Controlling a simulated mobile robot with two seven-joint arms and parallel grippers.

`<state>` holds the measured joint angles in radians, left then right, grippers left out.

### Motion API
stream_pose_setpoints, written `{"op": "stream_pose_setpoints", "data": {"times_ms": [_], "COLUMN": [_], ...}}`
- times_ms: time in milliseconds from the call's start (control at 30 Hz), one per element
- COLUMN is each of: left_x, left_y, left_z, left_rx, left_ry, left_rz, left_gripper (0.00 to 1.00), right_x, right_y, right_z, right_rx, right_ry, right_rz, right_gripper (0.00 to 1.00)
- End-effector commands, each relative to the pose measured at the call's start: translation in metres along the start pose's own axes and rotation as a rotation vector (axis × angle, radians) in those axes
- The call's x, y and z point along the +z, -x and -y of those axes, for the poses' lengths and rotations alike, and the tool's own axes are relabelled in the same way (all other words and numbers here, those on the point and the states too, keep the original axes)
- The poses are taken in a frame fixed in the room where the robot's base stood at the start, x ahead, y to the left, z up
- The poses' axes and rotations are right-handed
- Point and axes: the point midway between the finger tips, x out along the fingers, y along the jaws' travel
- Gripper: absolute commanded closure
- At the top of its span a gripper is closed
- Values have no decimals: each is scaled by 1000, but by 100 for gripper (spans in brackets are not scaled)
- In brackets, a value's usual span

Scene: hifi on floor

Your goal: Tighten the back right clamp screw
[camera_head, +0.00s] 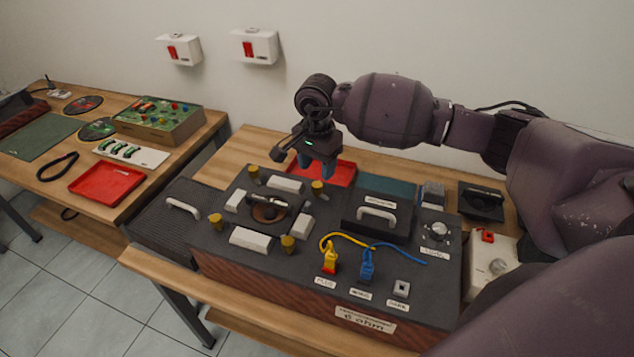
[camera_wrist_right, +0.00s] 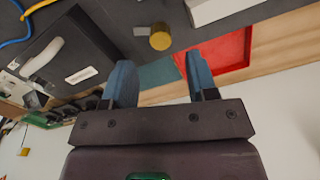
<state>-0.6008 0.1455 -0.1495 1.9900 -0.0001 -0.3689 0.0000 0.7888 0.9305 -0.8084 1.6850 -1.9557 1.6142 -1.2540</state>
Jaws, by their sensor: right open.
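The back right clamp screw (camera_head: 317,187) is a brass-yellow knob on the dark top of the hifi unit (camera_head: 215,256). It also shows in the right wrist view (camera_wrist_right: 160,37), just beyond and roughly between the fingertips. My right gripper (camera_head: 316,168) is open and empty, with blue fingers pointing down. It is over or just behind that screw, and apart from it in the wrist view. The other brass screws stand at the back left (camera_head: 253,172), front left (camera_head: 215,221) and front right (camera_head: 288,243), around a round recess with white blocks. My left gripper is out of view.
A red tray (camera_head: 337,171) lies behind the unit, close to my right gripper. A black handled box (camera_head: 378,226) stands right of the screw. Yellow and blue cables (camera_head: 345,238) cross the front. A second table (camera_head: 190,143) with a circuit board is at left.

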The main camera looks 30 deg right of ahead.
Motion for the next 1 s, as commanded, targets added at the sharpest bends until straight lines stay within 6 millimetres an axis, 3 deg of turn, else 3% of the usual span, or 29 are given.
{"op": "stream_pose_setpoints", "data": {"times_ms": [100,333,767,800,1000], "left_x": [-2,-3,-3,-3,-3], "left_y": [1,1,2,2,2], "left_z": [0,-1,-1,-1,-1], "left_rx": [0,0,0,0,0], "left_ry": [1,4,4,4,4], "left_rz": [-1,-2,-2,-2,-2], "left_gripper": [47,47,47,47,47], "right_x": [1,1,0,0,0], "right_y": [-21,-49,-59,-59,-59], "right_z": [0,0,0,0,0], "right_rx": [1,-1,-1,-1,-1], "right_ry": [-1,-1,-1,-1,-1], "right_rz": [3,2,1,2,1], "right_gripper": [47,47,47,49,79]}}
